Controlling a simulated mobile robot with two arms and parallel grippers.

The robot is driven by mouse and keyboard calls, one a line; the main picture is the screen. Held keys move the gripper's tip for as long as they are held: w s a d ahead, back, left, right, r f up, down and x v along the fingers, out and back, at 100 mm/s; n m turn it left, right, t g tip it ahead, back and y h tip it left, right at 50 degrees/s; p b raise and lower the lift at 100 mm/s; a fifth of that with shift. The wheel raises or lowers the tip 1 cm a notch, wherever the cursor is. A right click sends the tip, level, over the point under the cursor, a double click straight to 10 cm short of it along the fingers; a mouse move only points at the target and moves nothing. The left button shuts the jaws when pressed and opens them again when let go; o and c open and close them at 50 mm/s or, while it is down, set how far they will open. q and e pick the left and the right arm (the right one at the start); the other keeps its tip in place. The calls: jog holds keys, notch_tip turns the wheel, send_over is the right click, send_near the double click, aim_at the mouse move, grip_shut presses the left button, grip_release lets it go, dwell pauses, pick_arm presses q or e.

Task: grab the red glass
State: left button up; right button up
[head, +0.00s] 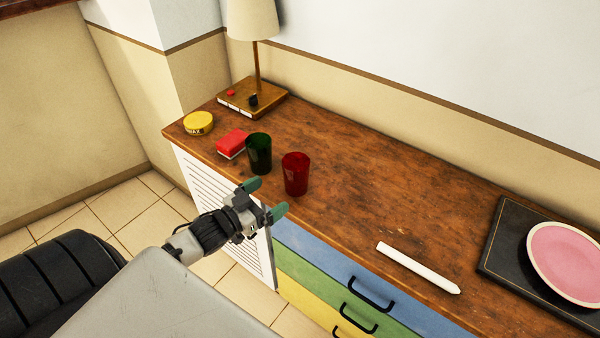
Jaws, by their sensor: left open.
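The red glass (296,174) stands upright on the wooden cabinet top (345,190), near its front edge. My left gripper (265,198) is open and empty, in front of the cabinet edge, to the lower left of the red glass. Its two green-tipped fingers point toward the glasses and appear apart from the red glass. A dark green glass (259,153) stands upright just left of the red one. My right gripper is not in view.
A red box (232,143), a yellow tin (198,123) and a lamp (257,65) stand toward the left end. A white stick (418,267) lies to the right. A pink plate (565,262) rests on a dark book (502,238). The top right of the red glass is clear.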

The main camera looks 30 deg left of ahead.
aim_at(286, 184)
pick_arm(q)
jog(key=shift+w+d, duration=0.15)
jog(key=shift+w, duration=0.5)
jog(key=shift+w+d, duration=0.1)
jog(key=shift+w, duration=0.25)
jog(key=shift+w+d, duration=0.2)
jog(key=shift+w, duration=0.4)
jog(key=p+x, duration=0.1)
jog(key=x, duration=0.2)
jog(key=shift+w, duration=0.2)
jog(key=shift+w+d+f, duration=0.15)
jog(key=shift+w+d, duration=0.1)
jog(key=shift+w, duration=0.2)
jog(key=shift+s, duration=0.1)
jog(key=shift+c, duration=1)
jog(key=c, duration=0.9)
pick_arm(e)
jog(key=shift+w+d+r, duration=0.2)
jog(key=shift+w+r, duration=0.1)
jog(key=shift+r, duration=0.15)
